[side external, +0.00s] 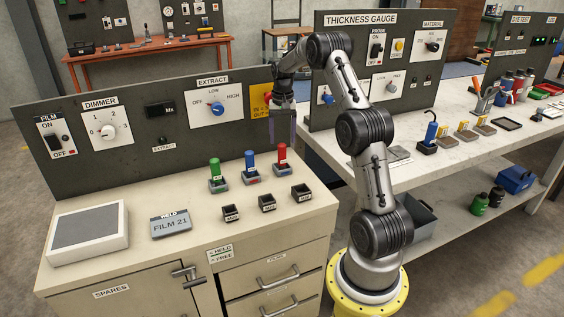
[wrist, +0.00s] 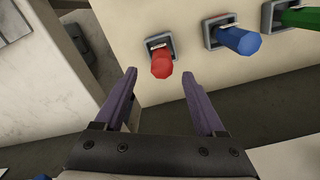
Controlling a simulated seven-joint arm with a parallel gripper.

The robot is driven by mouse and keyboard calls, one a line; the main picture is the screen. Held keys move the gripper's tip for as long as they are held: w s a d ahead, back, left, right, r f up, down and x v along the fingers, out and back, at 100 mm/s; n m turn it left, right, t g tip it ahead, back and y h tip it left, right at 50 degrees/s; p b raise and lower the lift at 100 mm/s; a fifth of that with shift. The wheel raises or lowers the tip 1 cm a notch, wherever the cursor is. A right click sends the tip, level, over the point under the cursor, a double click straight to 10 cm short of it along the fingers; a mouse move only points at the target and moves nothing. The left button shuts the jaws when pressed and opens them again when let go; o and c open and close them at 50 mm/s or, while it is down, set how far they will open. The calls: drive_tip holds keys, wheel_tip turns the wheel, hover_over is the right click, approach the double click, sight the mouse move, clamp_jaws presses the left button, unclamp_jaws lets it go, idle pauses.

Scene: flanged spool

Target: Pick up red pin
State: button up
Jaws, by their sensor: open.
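The red pin (side external: 282,154) stands upright in a grey socket (side external: 281,168) at the right end of a row of pins on the cream cabinet top. In the wrist view the red pin (wrist: 161,64) shows just beyond and between my fingers. My gripper (side external: 282,138) is above and behind the red pin, fingers pointing down, close to the panel. In the wrist view my gripper (wrist: 160,85) is open, with two purple-grey fingers apart and nothing between them.
A blue pin (side external: 250,163) and a green pin (side external: 214,170) stand in sockets left of the red pin. Several small dark labelled blocks (side external: 267,203) sit in front. The upright control panel (side external: 130,122) rises behind.

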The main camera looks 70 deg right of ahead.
sight(282, 155)
drive_tip(key=shift+a+f, duration=0.15)
drive_tip(key=shift+f, duration=1.75)
drive_tip(key=shift+a+f, duration=0.1)
drive_tip(key=shift+f, duration=1.8)
clamp_jaws()
drive_tip(key=shift+r, duration=0.1)
